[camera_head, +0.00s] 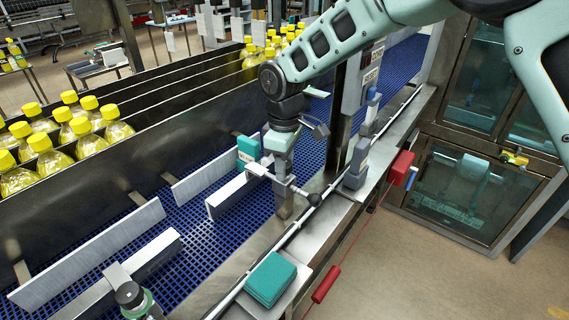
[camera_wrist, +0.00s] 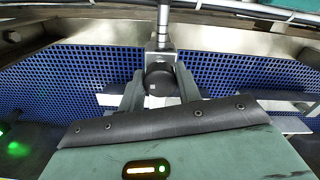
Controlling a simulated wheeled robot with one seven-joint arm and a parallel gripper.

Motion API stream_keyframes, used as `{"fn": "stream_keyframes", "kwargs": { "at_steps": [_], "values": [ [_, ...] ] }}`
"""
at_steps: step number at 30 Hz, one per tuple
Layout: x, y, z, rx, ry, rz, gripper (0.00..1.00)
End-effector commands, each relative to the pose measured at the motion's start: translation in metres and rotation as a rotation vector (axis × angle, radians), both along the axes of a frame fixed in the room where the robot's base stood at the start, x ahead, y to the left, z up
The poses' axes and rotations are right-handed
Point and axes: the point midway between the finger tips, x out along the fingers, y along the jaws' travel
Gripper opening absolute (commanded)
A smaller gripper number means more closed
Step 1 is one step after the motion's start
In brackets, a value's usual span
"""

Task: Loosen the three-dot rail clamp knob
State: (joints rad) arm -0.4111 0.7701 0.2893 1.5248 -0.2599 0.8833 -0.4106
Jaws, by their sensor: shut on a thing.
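In the wrist view a dark round knob (camera_wrist: 160,82) with a small pale mark sits between the two grey fingers of my gripper (camera_wrist: 159,90). The fingers are shut on it from both sides. A metal block and rod (camera_wrist: 163,30) stand just beyond the knob. In the head view my gripper (camera_head: 281,141) points down onto a metal clamp bracket (camera_head: 285,202) over the blue belt, and hides the held knob. A dark ball-ended rod (camera_head: 313,199) reaches from the bracket to the rail. I cannot read any dots on the knob.
White lane plates (camera_head: 98,250) stand along the blue belt (camera_head: 200,240). A teal box (camera_head: 248,150) stands left of my gripper, and teal pads (camera_head: 270,279) lie on the front ledge. Yellow-capped bottles (camera_head: 90,137) fill lanes behind. A red box (camera_head: 401,167) and a red handle (camera_head: 325,284) hang in front.

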Motion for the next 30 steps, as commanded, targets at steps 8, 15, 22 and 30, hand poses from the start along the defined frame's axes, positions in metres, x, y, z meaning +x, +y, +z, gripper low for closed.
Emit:
{"fn": "stream_keyframes", "kwargs": {
  "at_steps": [8,15,22,30],
  "values": [
    [-0.001,-0.001,-0.002,-0.002,0.003,-0.001,0.55],
    [0.0,0.0,0.001,-0.001,0.001,-0.001,0.55],
    [0.0,0.0,0.032,0.002,-0.003,-0.002,0.55],
    [0.0,0.0,0.096,0.002,-0.003,-0.001,0.55]
  ]
}}
